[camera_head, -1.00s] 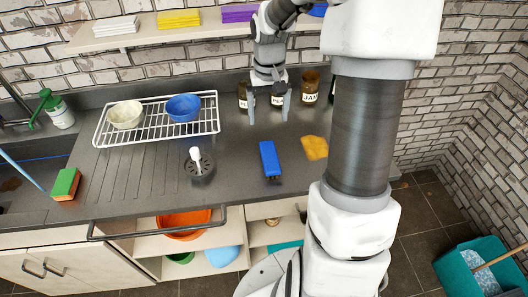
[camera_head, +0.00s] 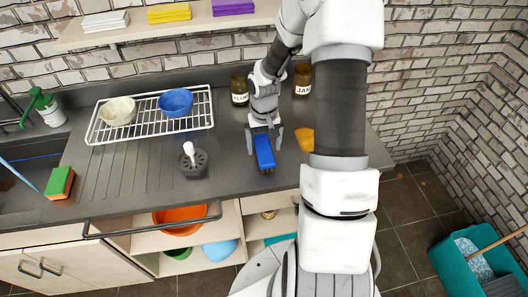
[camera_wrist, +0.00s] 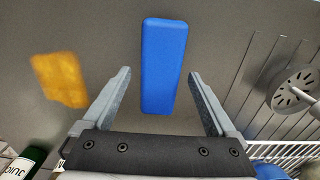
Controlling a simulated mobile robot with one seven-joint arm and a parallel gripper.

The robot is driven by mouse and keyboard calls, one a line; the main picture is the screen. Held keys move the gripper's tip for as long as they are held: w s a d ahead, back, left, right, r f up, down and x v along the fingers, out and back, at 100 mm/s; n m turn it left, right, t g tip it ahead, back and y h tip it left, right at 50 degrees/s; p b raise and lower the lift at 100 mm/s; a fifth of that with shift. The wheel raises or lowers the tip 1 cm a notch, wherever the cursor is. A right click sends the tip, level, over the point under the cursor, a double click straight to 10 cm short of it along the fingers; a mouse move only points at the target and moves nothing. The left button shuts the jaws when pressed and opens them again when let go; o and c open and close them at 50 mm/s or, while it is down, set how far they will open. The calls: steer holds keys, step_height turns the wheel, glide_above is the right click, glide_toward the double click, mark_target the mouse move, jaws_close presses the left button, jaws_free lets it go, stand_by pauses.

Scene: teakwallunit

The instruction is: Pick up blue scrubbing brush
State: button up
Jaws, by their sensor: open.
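The blue scrubbing brush (camera_head: 264,151) lies on the dark grey countertop, its long side pointing towards the counter's front edge. In the wrist view the brush (camera_wrist: 164,66) shows as a long blue block, its near end between the fingertips. My gripper (camera_head: 265,140) is open above the back end of the brush, one finger on each side. In the wrist view my gripper (camera_wrist: 160,80) shows a clear gap between each finger and the brush. I cannot tell how high the fingertips are above the counter.
A yellow cloth (camera_head: 304,139) lies right of the brush. A wire rack (camera_head: 142,127) holds two bowls. Jars (camera_head: 239,90) stand behind my gripper. A metal rail (camera_head: 150,226) runs below the counter's front edge.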

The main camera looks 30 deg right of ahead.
steer(key=shift+f, duration=0.95)
jaws_close()
steer(key=shift+r, duration=0.15)
